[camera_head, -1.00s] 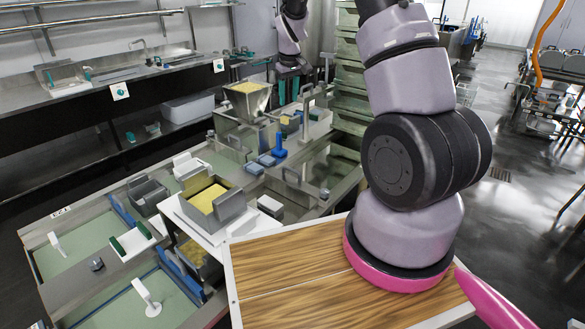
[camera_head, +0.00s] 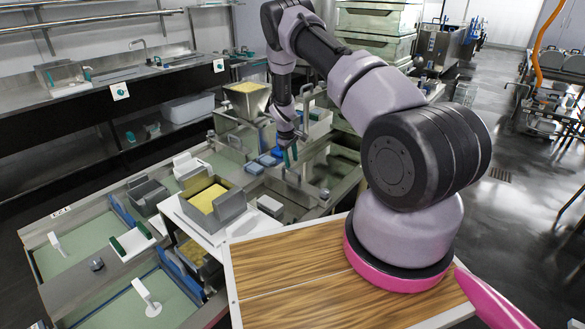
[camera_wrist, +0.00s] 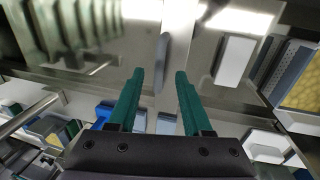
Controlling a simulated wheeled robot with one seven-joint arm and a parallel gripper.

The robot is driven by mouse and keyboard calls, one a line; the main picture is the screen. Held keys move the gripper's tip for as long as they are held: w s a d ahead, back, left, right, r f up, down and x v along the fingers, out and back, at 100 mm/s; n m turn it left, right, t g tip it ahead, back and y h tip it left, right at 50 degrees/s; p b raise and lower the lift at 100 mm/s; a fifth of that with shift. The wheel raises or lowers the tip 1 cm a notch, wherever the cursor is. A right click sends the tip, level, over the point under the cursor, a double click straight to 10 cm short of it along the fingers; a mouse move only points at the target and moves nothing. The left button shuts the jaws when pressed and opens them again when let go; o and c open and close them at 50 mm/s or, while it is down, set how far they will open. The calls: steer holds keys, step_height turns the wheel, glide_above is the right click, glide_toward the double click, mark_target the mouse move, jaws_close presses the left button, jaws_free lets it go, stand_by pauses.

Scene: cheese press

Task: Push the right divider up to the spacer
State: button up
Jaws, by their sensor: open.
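My gripper (camera_head: 290,154) is open and empty, pointing down over the steel basin in the middle right. In the wrist view its green fingers (camera_wrist: 158,92) are apart, with a grey upright handle (camera_wrist: 162,65) showing between and beyond them. The handle stands by a pale strip (camera_wrist: 179,28) across the basin, which looks like a divider; I cannot be sure it is the right one. Contact with it is not visible. A white block (camera_head: 270,205), possibly the spacer, lies by the basin's near left end; it also shows in the wrist view (camera_wrist: 234,62).
A grey box of yellow curd (camera_head: 205,198) stands on a white stand left of the block. Blue parts (camera_head: 268,160) lie at the basin's far left. Two green-floored vats (camera_head: 95,240) with white handles are front left. A wooden board (camera_head: 300,270) lies in front.

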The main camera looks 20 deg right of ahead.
mark_target(293, 170)
steer(key=shift+w+d+f, duration=0.15)
steer(key=shift+d+f, duration=0.05)
steer(key=shift+f, duration=0.9)
steer(key=shift+w+d+f, duration=0.1)
steer(key=shift+d+f, duration=0.1)
steer(key=shift+f, duration=0.85)
jaws_close()
